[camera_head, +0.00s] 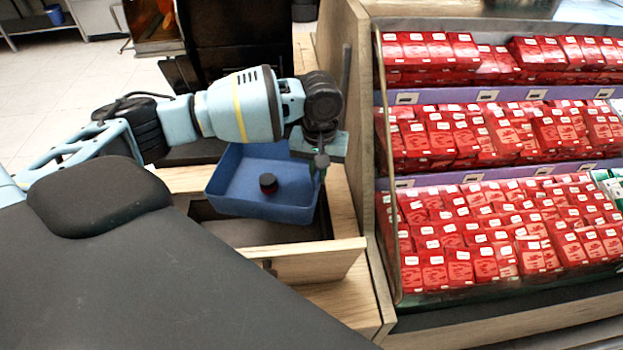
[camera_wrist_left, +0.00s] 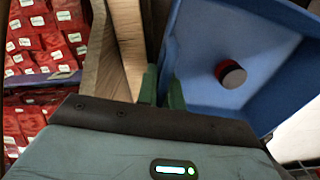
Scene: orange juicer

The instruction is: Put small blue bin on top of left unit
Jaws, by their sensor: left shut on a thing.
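The small blue bin (camera_head: 265,200) is in the head view, over an open wooden drawer, a little tilted. A small round dark object with a red rim (camera_head: 268,183) lies inside it. My left gripper (camera_head: 320,168) is shut on the bin's right wall. In the left wrist view the bin (camera_wrist_left: 205,40) is at the right, and the green fingertips of my left gripper (camera_wrist_left: 162,88) pinch its edge. The left unit appears to be the wooden cabinet with the open drawer (camera_head: 310,262). My right gripper is not in view.
A shelf rack (camera_head: 560,178) with many red boxes stands close on the right, behind a wooden side panel (camera_head: 352,130). A dark machine (camera_head: 240,60) stands behind the bin. Another blue bin (camera_head: 54,14) is far back left. Open floor (camera_head: 60,80) shows at left.

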